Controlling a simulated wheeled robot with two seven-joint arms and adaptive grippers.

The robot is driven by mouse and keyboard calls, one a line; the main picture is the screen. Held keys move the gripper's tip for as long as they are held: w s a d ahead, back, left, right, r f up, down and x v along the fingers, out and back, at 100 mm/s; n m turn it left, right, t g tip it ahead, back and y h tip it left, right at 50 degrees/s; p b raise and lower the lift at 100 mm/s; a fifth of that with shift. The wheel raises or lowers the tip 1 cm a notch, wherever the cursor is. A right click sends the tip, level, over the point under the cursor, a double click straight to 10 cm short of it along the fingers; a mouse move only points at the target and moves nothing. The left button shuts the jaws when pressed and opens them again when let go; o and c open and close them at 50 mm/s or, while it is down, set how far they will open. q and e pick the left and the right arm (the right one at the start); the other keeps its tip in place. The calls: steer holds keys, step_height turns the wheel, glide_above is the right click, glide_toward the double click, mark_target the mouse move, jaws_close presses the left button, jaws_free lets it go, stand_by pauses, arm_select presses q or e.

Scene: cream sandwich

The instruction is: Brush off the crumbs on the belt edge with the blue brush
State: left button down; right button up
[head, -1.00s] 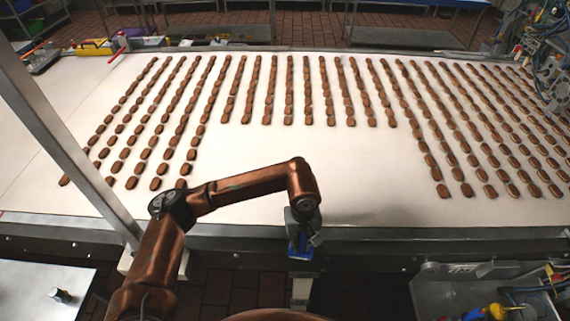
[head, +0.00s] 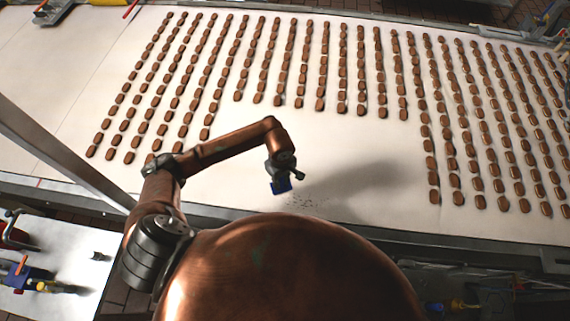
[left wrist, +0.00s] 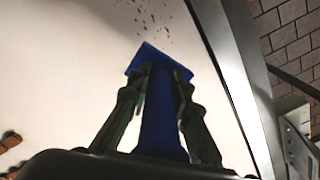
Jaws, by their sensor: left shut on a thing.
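My left gripper (head: 279,173) is shut on the blue brush (head: 281,187), near the front edge of the white belt (head: 225,185). In the left wrist view the gripper fingers (left wrist: 160,100) clasp the blue brush (left wrist: 160,125) from both sides. Dark crumbs (head: 303,199) are scattered on the belt just right of the brush, close to the edge. In the left wrist view the crumbs (left wrist: 150,17) lie beyond the brush head, apart from it in the picture. My right gripper is not in view.
Rows of brown cookies (head: 342,85) cover the belt behind and to the right. A grey metal rail (head: 400,240) runs along the belt's front edge. A slanted metal post (head: 55,150) stands at left. A side table with tools (head: 70,260) is at lower left.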

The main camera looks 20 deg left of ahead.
arm_select(q)
steer(key=shift+a+r, duration=0.1)
steer(key=shift+a, duration=0.1)
steer(key=shift+f, duration=0.55)
steer(key=shift+d+f+b, duration=0.1)
steer(key=shift+f+b, duration=0.25)
steer(key=shift+b, duration=0.05)
steer(key=shift+f+b, duration=0.35)
steer(key=shift+f, duration=0.8)
steer(key=shift+f+b, duration=0.3)
steer(key=shift+f, duration=0.2)
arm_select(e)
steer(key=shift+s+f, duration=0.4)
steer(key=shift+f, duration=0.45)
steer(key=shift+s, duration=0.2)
